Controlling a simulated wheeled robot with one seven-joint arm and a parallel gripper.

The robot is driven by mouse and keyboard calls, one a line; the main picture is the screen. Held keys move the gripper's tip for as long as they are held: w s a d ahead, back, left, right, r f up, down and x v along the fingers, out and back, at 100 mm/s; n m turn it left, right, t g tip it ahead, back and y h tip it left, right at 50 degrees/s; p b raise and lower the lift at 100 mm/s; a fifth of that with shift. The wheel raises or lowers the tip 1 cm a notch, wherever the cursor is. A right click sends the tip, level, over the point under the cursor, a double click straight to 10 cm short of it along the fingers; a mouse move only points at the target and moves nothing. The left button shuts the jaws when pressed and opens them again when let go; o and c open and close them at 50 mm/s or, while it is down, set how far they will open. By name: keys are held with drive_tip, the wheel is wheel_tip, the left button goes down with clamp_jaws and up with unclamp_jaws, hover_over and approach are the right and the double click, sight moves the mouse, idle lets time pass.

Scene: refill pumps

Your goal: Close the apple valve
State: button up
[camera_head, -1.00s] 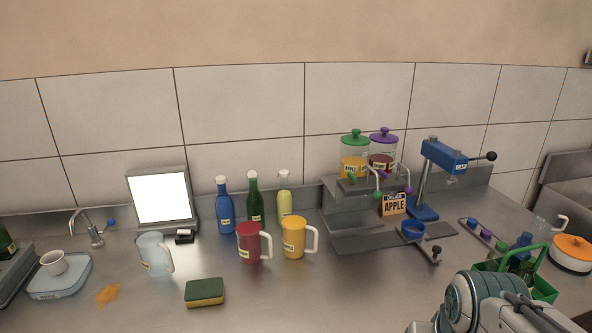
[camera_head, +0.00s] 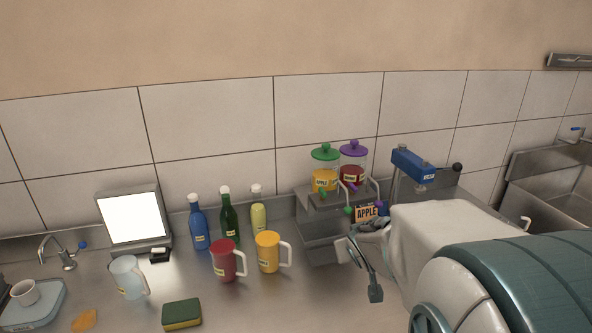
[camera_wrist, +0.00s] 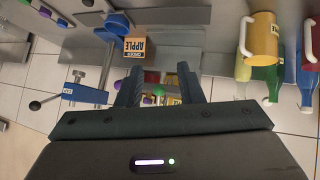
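The apple dispenser (camera_head: 325,180) is a clear jar with a green lid and yellow contents, on a metal stand at the back. Small green parts, seemingly the apple valve (camera_head: 348,211), show below it by the spout; whether the valve is open I cannot tell. A purple-lidded dispenser (camera_head: 352,166) with dark red contents stands to its right. My gripper (camera_head: 364,266) is in front of the stand, apart from the valve. In the wrist view my gripper (camera_wrist: 160,76) has its fingers spread with nothing held, and the dispensers' coloured parts show partly hidden between and behind them.
An APPLE order sign (camera_head: 367,212) stands by the spouts. A blue press (camera_head: 412,165) is to the right. A yellow mug (camera_head: 268,252), a red mug (camera_head: 226,262) and several bottles stand left of my gripper. My arm hides the right counter.

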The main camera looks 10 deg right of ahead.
drive_tip(key=w+r+t+y+p, duration=0.2)
drive_tip(key=w+r, duration=0.1)
drive_tip(key=w, duration=0.1)
drive_tip(key=n+t+y+p, duration=0.1)
drive_tip(key=t+y, duration=0.1)
drive_tip(key=y, duration=0.1)
approach(323, 190)
drive_tip(key=b+x, duration=0.5)
drive_tip(key=b, duration=0.2)
drive_tip(key=shift+w+a+f, duration=0.15)
drive_tip(key=shift+a+f, duration=0.05)
drive_tip(key=shift+a, duration=0.05)
drive_tip(key=shift+x, duration=1.35)
drive_tip(key=shift+w+d+r, duration=0.1)
drive_tip(key=shift+d, duration=0.05)
drive_tip(key=shift+c, duration=0.3)
drive_tip(key=shift+b, duration=0.3)
clamp_jaws()
